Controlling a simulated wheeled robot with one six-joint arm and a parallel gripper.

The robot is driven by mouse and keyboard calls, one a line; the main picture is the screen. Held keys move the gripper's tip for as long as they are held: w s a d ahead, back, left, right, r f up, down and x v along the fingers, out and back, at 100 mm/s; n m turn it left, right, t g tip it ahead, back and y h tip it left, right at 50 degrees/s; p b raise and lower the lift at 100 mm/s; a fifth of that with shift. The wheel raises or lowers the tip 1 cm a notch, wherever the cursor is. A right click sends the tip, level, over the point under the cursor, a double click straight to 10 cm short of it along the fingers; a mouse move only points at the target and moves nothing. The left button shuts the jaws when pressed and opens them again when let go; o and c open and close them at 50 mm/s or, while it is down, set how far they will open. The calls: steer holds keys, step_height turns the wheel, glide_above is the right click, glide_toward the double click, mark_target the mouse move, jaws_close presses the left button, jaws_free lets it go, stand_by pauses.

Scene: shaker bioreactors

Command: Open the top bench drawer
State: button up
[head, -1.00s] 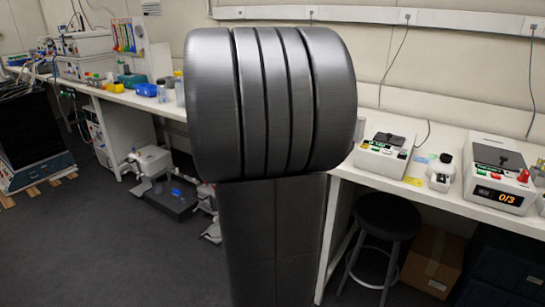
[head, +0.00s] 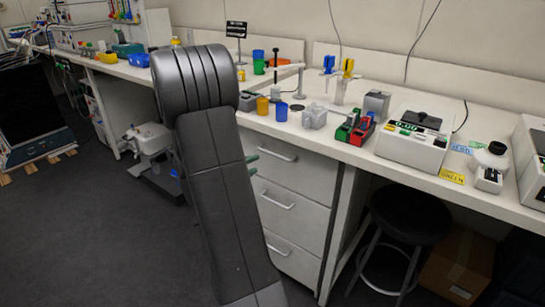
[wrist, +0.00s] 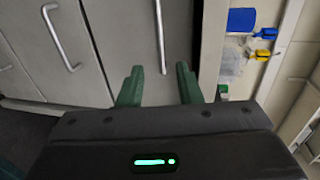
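The top bench drawer (head: 295,170) is a grey-white front with a bar handle (head: 277,154), just under the bench top, and looks shut. In the wrist view its silver handle (wrist: 160,35) runs from the top edge down to between my fingertips in the picture. My gripper (wrist: 159,72) has two green fingers, spread apart with nothing held between them. Whether the handle is at fingertip depth I cannot tell.
Two lower drawers with handles (head: 278,203) (head: 278,248) look shut. The bench top (head: 330,140) carries cups, pipettes, a tube rack (head: 355,128) and a white instrument (head: 413,138). A black stool (head: 410,215) and a cardboard box (head: 458,262) stand to the right. Floor at left is open.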

mark_target(274, 155)
steer(key=x, duration=1.1)
steer(key=shift+w+d, duration=0.15)
jaws_close()
